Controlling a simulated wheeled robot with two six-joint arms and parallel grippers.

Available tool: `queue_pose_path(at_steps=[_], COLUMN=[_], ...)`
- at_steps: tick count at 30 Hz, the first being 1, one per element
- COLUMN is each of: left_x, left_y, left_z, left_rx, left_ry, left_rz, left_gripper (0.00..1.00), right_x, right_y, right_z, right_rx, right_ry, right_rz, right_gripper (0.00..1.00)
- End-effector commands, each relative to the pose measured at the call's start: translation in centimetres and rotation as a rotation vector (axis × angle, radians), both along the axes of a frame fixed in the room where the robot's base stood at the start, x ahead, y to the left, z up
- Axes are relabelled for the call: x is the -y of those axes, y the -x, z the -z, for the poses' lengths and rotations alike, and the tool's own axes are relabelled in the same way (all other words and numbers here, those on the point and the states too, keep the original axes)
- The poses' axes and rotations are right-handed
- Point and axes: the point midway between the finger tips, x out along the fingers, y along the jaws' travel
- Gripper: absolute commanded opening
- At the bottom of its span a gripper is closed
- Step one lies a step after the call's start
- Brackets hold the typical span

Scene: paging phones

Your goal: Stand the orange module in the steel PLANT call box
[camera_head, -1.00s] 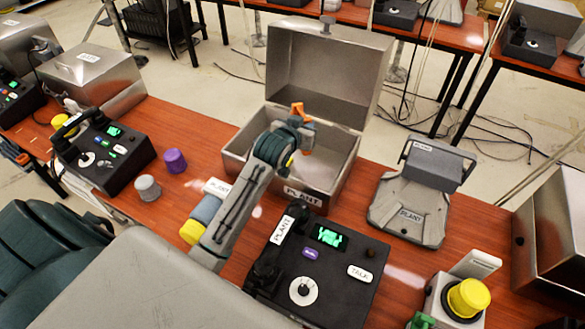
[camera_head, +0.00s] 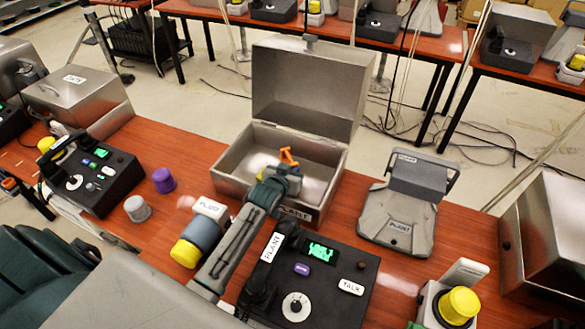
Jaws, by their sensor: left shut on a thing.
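The steel PLANT call box (camera_head: 228,170) stands on the table at the middle with its lid (camera_head: 305,85) raised. My left gripper (camera_head: 285,169) is over the box's front part, overlapping the front wall. It is shut on the orange module (camera_head: 288,155), of which only a small upper piece shows. The gripper hides the rest, so I cannot tell whether it touches the box floor. My left arm crosses in front of the box and partly covers its label. My right gripper is not in view.
The black PLANT phone (camera_head: 310,285) is right of my arm. A grey cylinder with a yellow cap (camera_head: 186,253) lies left of it. Purple (camera_head: 163,180) and grey (camera_head: 137,208) knobs are further left. A grey PLANT stand (camera_head: 400,215) is right of the box.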

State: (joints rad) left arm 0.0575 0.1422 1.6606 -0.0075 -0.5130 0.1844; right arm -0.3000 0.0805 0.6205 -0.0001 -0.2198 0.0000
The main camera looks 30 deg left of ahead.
Motion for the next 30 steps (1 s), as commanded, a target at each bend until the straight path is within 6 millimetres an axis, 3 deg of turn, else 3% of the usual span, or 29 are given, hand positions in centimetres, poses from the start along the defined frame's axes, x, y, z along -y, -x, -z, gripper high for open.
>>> queue_pose_path(at_steps=[4, 5, 8, 20, 30], left_x=[0.0, 0.0, 0.0, 0.0, 0.4], left_y=[0.0, 0.0, 0.0, 0.7, 6.6], left_z=[0.1, 0.2, 0.1, -0.2, -2.3], left_rx=[0.002, 0.000, 0.000, 0.000, 0.001], left_ry=[0.000, 0.000, 0.000, -0.001, -0.002], left_rz=[0.000, 0.000, 0.000, 0.000, 0.001], left_gripper=[0.00, 0.16, 0.32, 0.32, 0.32], right_x=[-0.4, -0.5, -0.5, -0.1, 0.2], right_y=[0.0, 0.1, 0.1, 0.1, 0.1], right_z=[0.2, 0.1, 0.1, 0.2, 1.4], right_rx=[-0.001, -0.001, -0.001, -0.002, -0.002], right_ry=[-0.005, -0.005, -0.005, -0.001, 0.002], right_rz=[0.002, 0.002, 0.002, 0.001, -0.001], right_gripper=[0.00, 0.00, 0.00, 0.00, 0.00])
